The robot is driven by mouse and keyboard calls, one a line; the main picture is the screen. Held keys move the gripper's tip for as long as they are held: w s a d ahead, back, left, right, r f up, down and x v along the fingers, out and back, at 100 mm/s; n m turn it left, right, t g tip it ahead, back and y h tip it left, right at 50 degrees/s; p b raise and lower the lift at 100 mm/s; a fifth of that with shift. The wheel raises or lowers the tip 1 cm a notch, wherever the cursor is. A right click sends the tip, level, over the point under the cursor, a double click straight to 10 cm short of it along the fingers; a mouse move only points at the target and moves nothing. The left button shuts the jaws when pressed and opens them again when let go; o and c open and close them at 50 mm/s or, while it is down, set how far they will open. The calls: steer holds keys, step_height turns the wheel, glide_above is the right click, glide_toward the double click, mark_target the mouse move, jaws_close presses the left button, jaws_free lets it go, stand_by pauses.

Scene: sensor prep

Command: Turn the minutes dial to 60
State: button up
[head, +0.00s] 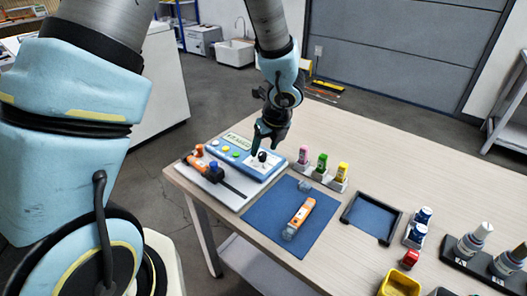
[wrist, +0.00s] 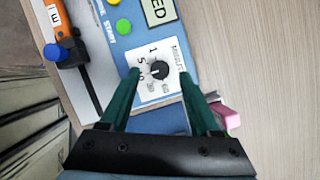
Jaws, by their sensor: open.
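The minutes dial is a black round knob (wrist: 158,71) on a white plate (wrist: 150,92) with printed numbers, on a blue control panel (head: 240,156). In the wrist view a 1 and a 5 can be read; the other numbers are small and partly unclear. I cannot tell surely which number the knob points to. My gripper (head: 264,142) hangs above the dial in the head view. In the wrist view its two green fingers are open, one on each side of the knob, with gaps between. I cannot tell how far above the knob the fingertips are.
Green and yellow buttons (wrist: 123,27) and a display (wrist: 156,10) lie beside the dial. An orange tool with a blue knob (head: 213,167) lies left. Pink, green and yellow bottles (head: 322,163) stand right. A blue mat (head: 265,222) holds an orange device (head: 301,213).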

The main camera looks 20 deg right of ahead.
steer(key=shift+x, duration=0.9)
jaws_close()
